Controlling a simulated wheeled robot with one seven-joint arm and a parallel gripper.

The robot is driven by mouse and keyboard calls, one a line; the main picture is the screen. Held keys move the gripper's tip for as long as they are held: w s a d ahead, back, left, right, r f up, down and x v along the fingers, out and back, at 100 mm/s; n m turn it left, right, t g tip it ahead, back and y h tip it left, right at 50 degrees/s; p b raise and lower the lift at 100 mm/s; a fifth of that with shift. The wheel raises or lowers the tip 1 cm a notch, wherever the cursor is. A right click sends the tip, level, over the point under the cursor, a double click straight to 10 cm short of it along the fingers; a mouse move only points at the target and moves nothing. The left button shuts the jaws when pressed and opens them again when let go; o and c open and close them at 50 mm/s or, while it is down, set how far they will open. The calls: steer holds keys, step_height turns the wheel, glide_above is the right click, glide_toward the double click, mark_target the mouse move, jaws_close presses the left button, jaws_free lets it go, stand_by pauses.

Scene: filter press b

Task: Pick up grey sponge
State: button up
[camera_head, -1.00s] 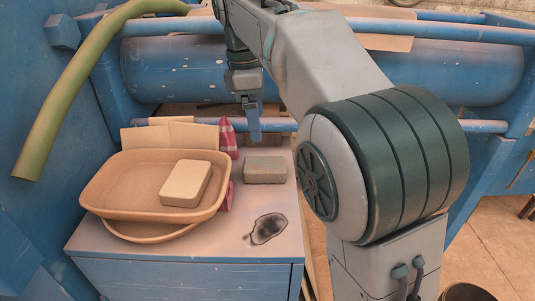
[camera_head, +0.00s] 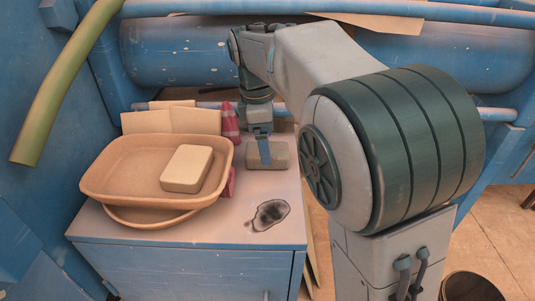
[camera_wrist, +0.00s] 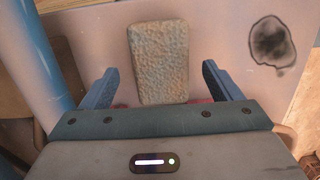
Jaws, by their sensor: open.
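The grey sponge (camera_head: 280,155) lies on top of the blue cabinet (camera_head: 240,232), right of the stacked trays. In the wrist view the sponge (camera_wrist: 159,62) is a rough, greyish-tan block. My gripper (camera_head: 264,152) is open over the sponge, pointing down. In the wrist view the two blue fingers of my gripper (camera_wrist: 162,85) stand apart, one on each side of the sponge's near end, with a gap on both sides. The head view shows a finger overlapping the sponge, and I cannot tell the remaining height.
Two stacked tan trays (camera_head: 101,184) stand at left, with a pale block (camera_head: 187,168) in the upper one. A dark stain (camera_head: 270,214) marks the cabinet top. A blue pipe (camera_wrist: 35,55) shows in the wrist view.

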step_height(320, 180, down, 3)
steer(key=shift+s+d+f, duration=0.1)
steer(key=shift+d, duration=0.05)
steer(key=shift+c, duration=0.4)
steer(key=c, duration=1)
steer(key=shift+r, duration=0.6)
steer(key=r, duration=0.1)
steer(key=d+r, duration=0.1)
steer(key=r, duration=0.1)
steer(key=shift+r+b, duration=0.25)
steer(key=shift+b, duration=0.05)
steer(key=d+r, duration=0.2)
steer(key=d, duration=0.1)
steer(key=s+d+r, duration=0.1)
steer(key=d+r, duration=0.1)
steer(key=d, duration=0.2)
steer(key=s+d+r+b, duration=0.1)
steer(key=d+r, duration=0.1)
steer(key=d, duration=0.1)
steer(key=shift+s+d+r, duration=0.15)
steer(key=shift+d+r, duration=0.05)
steer(key=shift+d, duration=0.05)
